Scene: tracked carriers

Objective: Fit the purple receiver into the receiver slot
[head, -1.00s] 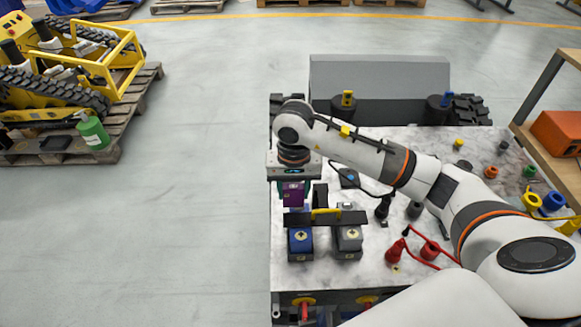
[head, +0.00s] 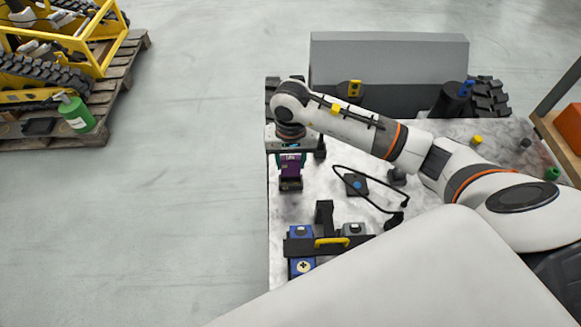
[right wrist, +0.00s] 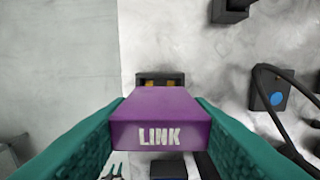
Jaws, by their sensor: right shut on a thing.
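The purple receiver (head: 291,165), marked LINK, is held at the left edge of the carrier's pale top. My right gripper (right wrist: 158,128) is shut on it, with its teal fingers on both sides in the right wrist view. A small black holder (right wrist: 160,78) with two yellowish contacts, apparently the receiver slot, lies just beyond the receiver's far end. It also shows in the head view (head: 290,185), just below the receiver. I cannot tell whether the two touch. My left gripper is not in view.
Blue (head: 301,267) and grey blocks under a black bar with a yellow handle (head: 331,242) stand nearer. A black cable (head: 372,196) loops to the right beside a black box with a blue button (head: 355,184). Open floor lies left.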

